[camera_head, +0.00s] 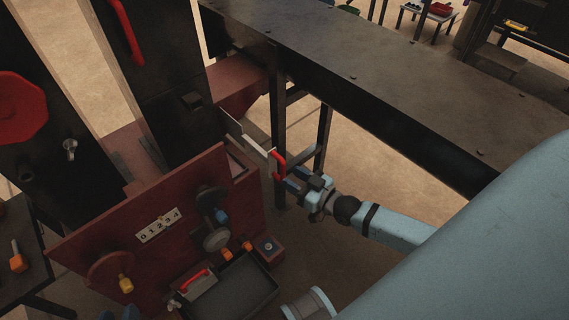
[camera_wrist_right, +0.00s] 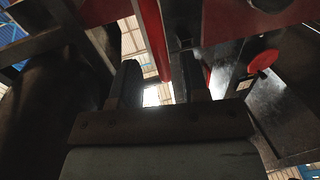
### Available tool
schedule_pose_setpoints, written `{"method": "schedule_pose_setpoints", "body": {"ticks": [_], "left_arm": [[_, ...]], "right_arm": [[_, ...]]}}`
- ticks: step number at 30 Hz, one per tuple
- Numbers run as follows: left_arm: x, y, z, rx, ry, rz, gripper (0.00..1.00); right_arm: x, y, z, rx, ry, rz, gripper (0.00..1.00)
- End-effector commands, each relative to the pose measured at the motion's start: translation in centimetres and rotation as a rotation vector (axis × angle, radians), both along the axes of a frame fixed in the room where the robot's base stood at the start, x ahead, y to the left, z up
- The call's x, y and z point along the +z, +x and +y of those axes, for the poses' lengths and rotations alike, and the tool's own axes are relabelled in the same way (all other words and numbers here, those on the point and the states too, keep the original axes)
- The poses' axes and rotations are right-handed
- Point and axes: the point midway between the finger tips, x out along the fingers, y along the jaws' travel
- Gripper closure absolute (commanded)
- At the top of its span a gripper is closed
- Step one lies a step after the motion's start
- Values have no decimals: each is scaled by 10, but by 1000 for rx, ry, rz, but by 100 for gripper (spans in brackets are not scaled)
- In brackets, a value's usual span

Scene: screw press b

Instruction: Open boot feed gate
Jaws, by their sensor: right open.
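The boot feed gate appears to be the thin grey plate (camera_head: 231,124) at the top edge of the dark red press housing, with a pale bar running to a red handle (camera_head: 280,164). My right gripper (camera_head: 291,181) is at this handle. In the right wrist view a red bar (camera_wrist_right: 156,42), apparently the handle, runs between the two dark fingers of my open right gripper (camera_wrist_right: 161,90), with gaps at both sides. Contact cannot be told. Small blue pieces, apparently the tips of my left gripper (camera_head: 118,313), show at the bottom edge, mostly cut off.
A long dark beam (camera_head: 370,80) crosses behind my right arm, with upright legs (camera_head: 279,140) close to the handle. Another red handle (camera_head: 127,32) is on the dark panel.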

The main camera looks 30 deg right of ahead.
Motion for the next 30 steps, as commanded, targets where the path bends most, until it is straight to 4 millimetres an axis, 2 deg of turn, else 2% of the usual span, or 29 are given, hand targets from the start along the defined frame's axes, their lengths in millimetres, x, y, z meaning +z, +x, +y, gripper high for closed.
{"method": "schedule_pose_setpoints", "body": {"ticks": [1, 6, 12, 18, 30], "left_arm": [[-2, -2, 4, 5, 12, 21, 60], [-22, -14, 9, 17, 39, 99, 60], [-22, -14, 9, 21, 41, 103, 60], [-20, -10, 9, 20, 44, 94, 60], [-19, -11, 9, 17, 45, 91, 60]], "right_arm": [[1, -13, -4, 1, -2, 6, 59], [1, -50, -17, 1, -4, 5, 59], [1, -80, -28, 0, -2, 3, 59], [0, -91, -32, 0, -1, 1, 59], [0, -92, -32, 0, -1, 1, 59]]}}
